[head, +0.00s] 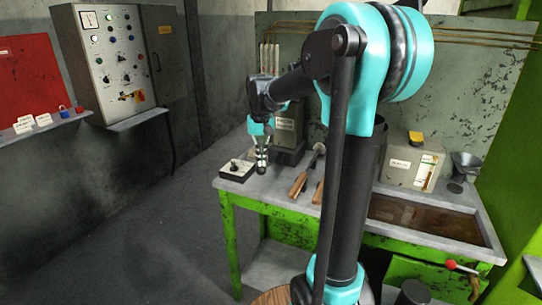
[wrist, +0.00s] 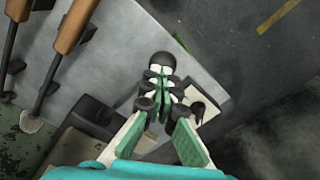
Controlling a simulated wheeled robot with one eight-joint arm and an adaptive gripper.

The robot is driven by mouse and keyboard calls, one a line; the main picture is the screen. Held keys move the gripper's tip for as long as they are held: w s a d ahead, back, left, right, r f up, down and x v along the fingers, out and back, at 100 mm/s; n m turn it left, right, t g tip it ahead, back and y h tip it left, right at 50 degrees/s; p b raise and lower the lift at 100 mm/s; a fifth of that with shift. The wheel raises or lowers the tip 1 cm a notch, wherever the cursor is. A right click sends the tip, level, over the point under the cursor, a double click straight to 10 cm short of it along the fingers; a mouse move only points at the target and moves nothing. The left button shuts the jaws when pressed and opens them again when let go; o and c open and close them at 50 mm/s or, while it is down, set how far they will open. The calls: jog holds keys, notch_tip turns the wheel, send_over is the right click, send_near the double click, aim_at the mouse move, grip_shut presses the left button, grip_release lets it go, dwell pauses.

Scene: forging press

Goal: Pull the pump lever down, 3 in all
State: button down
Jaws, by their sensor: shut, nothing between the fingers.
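My gripper (head: 262,168) hangs over the left end of the workbench, its fingers pointing down and shut. In the wrist view the fingers (wrist: 165,95) meet with nothing between them. A round black knob (wrist: 162,61) shows just beyond the fingertips; I cannot tell whether they touch it or whether it is the pump lever's end. A grey labelled unit (head: 289,124) stands right behind the gripper, partly hidden by it and the arm. A lever with a red ball (head: 451,265) shows at the lower right of the head view, away from the gripper. No lever is clearly marked as the pump lever.
A small box with a black knob (head: 237,168) sits left of the gripper on the green-legged workbench (head: 236,185). Wooden-handled tools (head: 299,183) lie to its right. A beige box (head: 411,164) stands farther right. A control cabinet (head: 118,58) hangs on the left wall. The left floor is clear.

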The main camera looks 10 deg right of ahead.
jog(key=shift+w+d+r, duration=0.1)
jog(key=shift+w+r, duration=0.05)
jog(key=shift+r, duration=0.9)
jog(key=shift+w+d+r, duration=0.15)
jog(key=shift+r, duration=0.9)
jog(key=shift+w+d+r, duration=0.1)
jog(key=shift+w+r, duration=0.05)
jog(key=shift+r, duration=0.9)
